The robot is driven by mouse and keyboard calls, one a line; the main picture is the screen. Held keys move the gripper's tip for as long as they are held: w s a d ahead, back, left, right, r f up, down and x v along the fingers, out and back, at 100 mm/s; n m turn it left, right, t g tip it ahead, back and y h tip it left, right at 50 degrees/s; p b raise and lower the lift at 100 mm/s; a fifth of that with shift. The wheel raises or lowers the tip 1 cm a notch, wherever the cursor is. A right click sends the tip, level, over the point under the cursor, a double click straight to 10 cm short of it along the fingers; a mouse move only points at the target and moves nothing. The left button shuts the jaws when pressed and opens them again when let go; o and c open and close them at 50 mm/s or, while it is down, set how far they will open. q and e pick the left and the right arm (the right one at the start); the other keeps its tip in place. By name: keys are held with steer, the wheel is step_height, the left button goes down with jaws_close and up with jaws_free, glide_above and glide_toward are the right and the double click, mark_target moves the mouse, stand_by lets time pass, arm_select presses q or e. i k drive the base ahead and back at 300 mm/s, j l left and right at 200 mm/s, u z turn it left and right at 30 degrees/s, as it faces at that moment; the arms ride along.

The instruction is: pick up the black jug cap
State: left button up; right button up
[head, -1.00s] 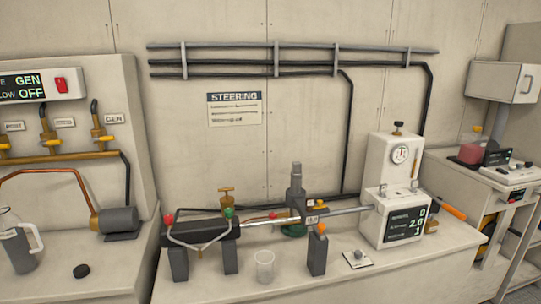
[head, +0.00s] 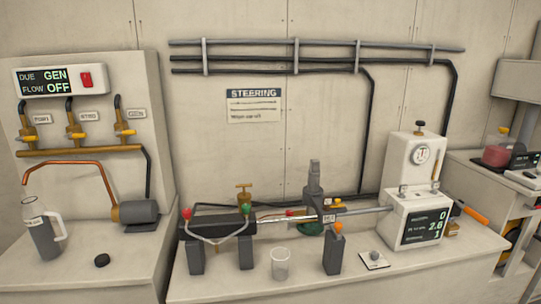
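The black jug cap (head: 102,260) is a small dark disc lying on the left counter, in front of the grey pump motor. The jug (head: 42,233), dark grey below and pale at the top with a white handle, stands upright to the left of the cap, apart from it. Neither of my grippers shows in the head view.
The left counter (head: 70,284) is clear around the cap. A copper pipe (head: 75,165) arches above the jug, and the pump motor (head: 136,212) stands behind the cap. On the middle bench (head: 310,290) are a steering ram, a clear cup (head: 280,264) and a white gauge unit (head: 412,205).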

mark_target(103, 260)
steer(key=u, duration=1.6)
